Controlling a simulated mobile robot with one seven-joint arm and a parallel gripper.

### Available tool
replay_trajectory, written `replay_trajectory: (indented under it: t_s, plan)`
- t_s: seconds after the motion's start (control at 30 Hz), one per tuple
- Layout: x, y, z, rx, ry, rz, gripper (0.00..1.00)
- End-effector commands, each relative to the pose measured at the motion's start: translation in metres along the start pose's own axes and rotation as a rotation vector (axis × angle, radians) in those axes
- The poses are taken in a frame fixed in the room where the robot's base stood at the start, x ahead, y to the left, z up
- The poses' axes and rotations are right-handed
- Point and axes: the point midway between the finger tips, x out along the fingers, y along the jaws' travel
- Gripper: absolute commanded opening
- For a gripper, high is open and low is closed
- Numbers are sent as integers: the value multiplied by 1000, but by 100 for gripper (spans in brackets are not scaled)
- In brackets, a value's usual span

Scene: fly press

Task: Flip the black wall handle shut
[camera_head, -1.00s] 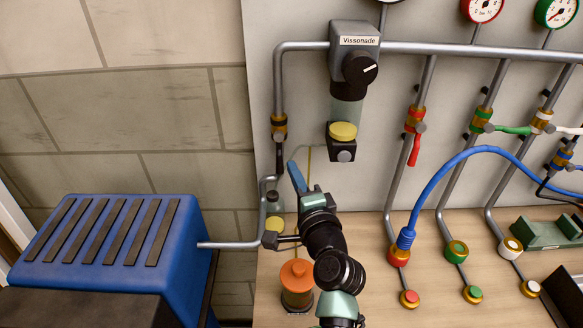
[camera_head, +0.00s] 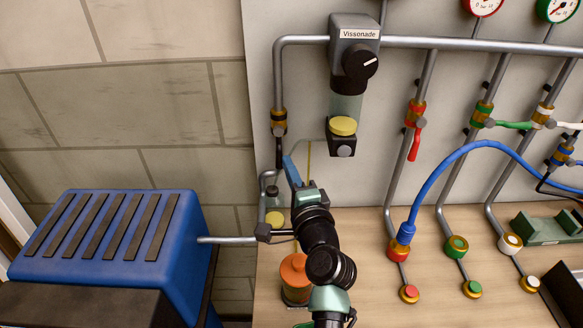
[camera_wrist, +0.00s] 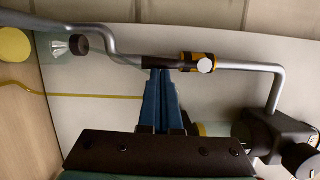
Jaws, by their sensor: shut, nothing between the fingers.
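The black wall handle (camera_head: 279,150) hangs down along the left vertical pipe, below a brass-and-black valve body (camera_head: 279,121). In the wrist view the handle (camera_wrist: 161,62) lies in line with the pipe, beside the yellow valve body (camera_wrist: 198,62) with its pale round knob. My gripper (camera_head: 287,158) has blue fingers, closed together and empty, just right of the handle's lower part. In the wrist view the fingertips (camera_wrist: 160,72) reach the handle's edge and appear to touch it or nearly so; the exact contact cannot be told.
The Vissonade regulator (camera_head: 352,75) hangs on the wall to the upper right. An orange-topped canister (camera_head: 294,270) stands beside my arm. A blue ribbed machine (camera_head: 105,240) is at left. Red (camera_head: 415,125) and green valves and a blue hose (camera_head: 440,175) are at right.

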Motion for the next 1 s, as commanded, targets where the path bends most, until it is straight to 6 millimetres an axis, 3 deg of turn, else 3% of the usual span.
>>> replay_trajectory:
  t_s: [0.47, 1.0]
  plan:
    - [3, 5, 10, 140, -3, -36, 0]
    - [11, 3, 42, 613, -5, -161, 0]
